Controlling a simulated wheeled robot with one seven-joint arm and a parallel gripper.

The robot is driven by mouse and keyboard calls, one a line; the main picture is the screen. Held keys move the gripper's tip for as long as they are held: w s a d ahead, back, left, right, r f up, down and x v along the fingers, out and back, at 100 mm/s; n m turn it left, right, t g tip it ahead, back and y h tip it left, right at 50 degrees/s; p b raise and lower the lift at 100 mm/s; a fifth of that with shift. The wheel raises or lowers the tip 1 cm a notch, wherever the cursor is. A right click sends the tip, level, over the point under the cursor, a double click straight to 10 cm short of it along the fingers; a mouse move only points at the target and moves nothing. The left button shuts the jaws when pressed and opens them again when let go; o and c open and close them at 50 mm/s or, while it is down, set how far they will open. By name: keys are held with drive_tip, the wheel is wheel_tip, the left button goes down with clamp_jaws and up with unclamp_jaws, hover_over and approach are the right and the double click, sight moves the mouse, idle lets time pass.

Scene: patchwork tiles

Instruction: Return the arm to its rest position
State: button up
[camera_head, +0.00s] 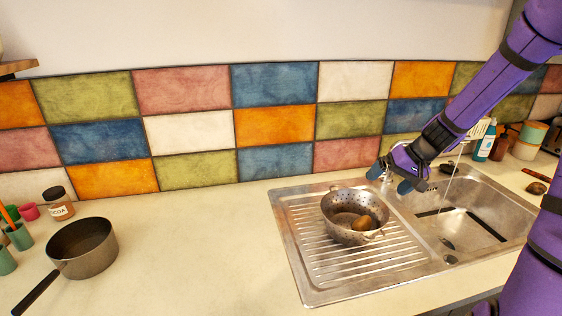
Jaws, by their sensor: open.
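My purple arm reaches in from the upper right. My gripper (391,181) hangs above the sink area, just up and right of a metal colander (345,233). The gripper is open, and I see nothing between its fingers. The colander stands on the ribbed drainboard of the steel sink (291,250). A brown, roundish item (363,223) lies inside the colander, apart from the gripper. The gripper partly hides the wall edge behind the sink.
Water runs from the tap into the basin (470,222) at right. Bottles and jars, including a blue bottle (486,142), stand behind it. A saucepan (84,250) and a cocoa jar (58,203) stand at left. The counter between saucepan and sink is clear.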

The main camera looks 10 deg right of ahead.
drive_tip(key=s+a+r+n+h, duration=0.35)
drive_tip(key=s+a+r, duration=0.85)
drive_tip(key=s+r, duration=0.4)
drive_tip(key=s+r+t+h, duration=0.1)
drive_tip(key=s+r, duration=0.3)
drive_tip(key=s, duration=0.4)
drive_tip(key=shift+a, duration=0.15)
